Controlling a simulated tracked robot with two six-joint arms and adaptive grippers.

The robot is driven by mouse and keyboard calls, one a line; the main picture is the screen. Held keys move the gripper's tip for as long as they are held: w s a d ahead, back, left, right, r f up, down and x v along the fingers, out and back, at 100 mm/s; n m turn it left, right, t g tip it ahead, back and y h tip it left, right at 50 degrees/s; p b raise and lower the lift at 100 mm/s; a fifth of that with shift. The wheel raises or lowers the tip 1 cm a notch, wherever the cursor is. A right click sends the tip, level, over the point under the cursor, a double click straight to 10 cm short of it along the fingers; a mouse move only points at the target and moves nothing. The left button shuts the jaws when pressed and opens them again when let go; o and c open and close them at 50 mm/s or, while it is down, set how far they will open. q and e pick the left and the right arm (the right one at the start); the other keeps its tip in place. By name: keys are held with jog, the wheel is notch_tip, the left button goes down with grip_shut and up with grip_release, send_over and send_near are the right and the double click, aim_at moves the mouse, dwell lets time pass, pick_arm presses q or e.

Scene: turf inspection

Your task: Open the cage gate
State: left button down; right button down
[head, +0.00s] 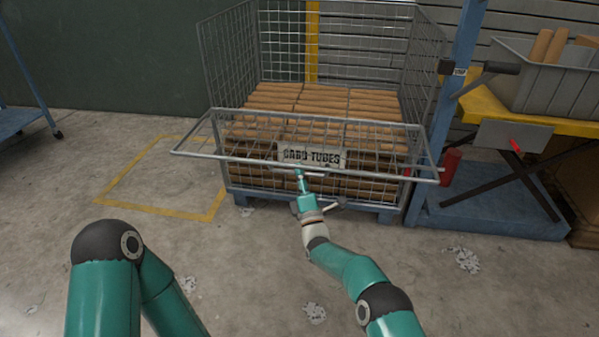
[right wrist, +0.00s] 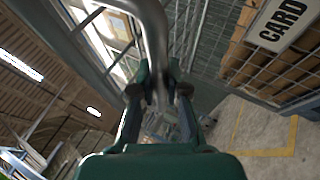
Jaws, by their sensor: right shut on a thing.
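The wire mesh cage (head: 403,60) stands ahead, filled with brown cardboard tubes (head: 320,97). Its front gate (head: 191,131) is tilted outward toward me, close to level, with its free edge nearest me. A "CARD TUBES" sign (head: 312,157) shows at the cage front; part of it also shows in the right wrist view (right wrist: 283,22). My right gripper (head: 302,174) is at the middle of the gate's near edge. In the right wrist view my right gripper (right wrist: 158,88) is shut on a bent grey metal handle (right wrist: 150,22). My left gripper is out of view; only my left arm shows.
A yellow-topped bench (head: 482,102) with a grey bin (head: 548,80) stands right of the cage, beside a blue post (head: 455,85). A red cylinder (head: 450,166) is near the gate's right end. The yellow-marked floor square (head: 150,210) at left is clear.

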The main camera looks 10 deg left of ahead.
jog(key=shift+s+a+r, duration=0.1)
jog(key=shift+a+r, duration=0.2)
jog(key=shift+a, duration=0.05)
jog(key=c, duration=1.2)
grip_release()
jog(key=shift+d, duration=0.2)
jog(key=shift+f, duration=0.15)
jog(key=v, duration=1.2)
jog(key=shift+f, duration=0.2)
